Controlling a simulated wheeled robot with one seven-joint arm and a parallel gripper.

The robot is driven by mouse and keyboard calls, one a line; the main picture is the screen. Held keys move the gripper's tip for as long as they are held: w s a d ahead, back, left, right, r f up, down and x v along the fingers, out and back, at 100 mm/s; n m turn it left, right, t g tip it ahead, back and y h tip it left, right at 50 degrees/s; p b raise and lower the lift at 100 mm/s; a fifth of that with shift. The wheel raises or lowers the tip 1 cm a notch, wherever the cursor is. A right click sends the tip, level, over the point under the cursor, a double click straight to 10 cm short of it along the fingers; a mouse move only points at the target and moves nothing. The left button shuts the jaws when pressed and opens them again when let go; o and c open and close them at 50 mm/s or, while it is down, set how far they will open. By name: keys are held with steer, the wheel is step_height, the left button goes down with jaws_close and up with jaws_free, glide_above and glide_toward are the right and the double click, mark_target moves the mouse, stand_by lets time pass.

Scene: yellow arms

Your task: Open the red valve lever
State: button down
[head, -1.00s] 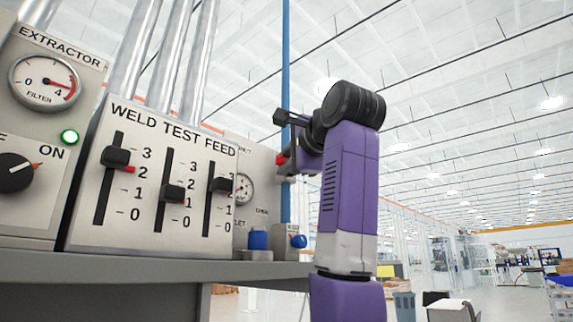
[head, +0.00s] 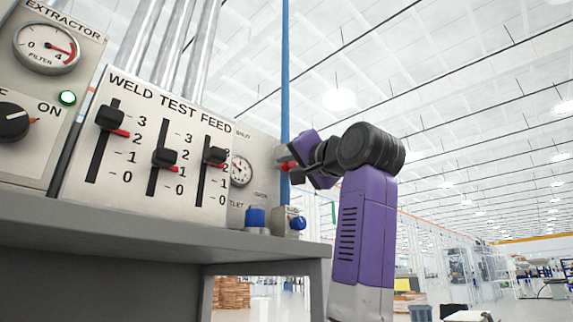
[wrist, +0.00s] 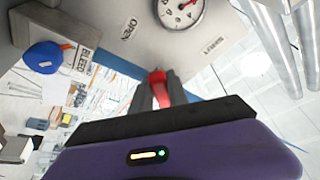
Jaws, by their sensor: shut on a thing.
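The red valve lever (wrist: 157,78) shows in the wrist view between the two grey fingers of my gripper (wrist: 158,92). The fingers are shut on it. In the head view, only a little red of the lever (head: 287,167) shows, beside the blue pipe at the panel's right edge. My gripper (head: 284,155) is there too, partly hidden by the pipe and its own wrist. The lever's exact angle is hard to tell.
The weld test feed panel (head: 88,150) with several black sliders stands left, on a grey bench (head: 150,228). A gauge (head: 241,170), a blue cap (head: 255,216) and a blue bleed knob (head: 298,223) are close by the valve. Open floor lies to the right.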

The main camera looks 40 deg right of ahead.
steer(key=shift+w+d+f+n+t+y+p, duration=0.2)
steer(key=shift+d+n+y, duration=0.6)
steer(key=shift+n, duration=1.1)
steer(key=shift+s+d+f+n+t+y+p, duration=0.15)
steer(key=shift+d+f+n+t+y, duration=0.25)
steer(key=shift+n+y, duration=1.1)
steer(key=shift+w+d+f+n+t+y+p, duration=0.15)
steer(key=shift+d+n+y, duration=0.45)
steer(key=shift+n, duration=1.7)
steer(key=shift+s+d+f, duration=0.1)
steer(key=shift+d, duration=0.05)
steer(key=c, duration=1.3)
jaws_free()
steer(key=b+v, duration=0.3)
steer(key=v, duration=0.4)
steer(key=shift+s+f, duration=0.1)
steer(key=shift+s, duration=0.3)
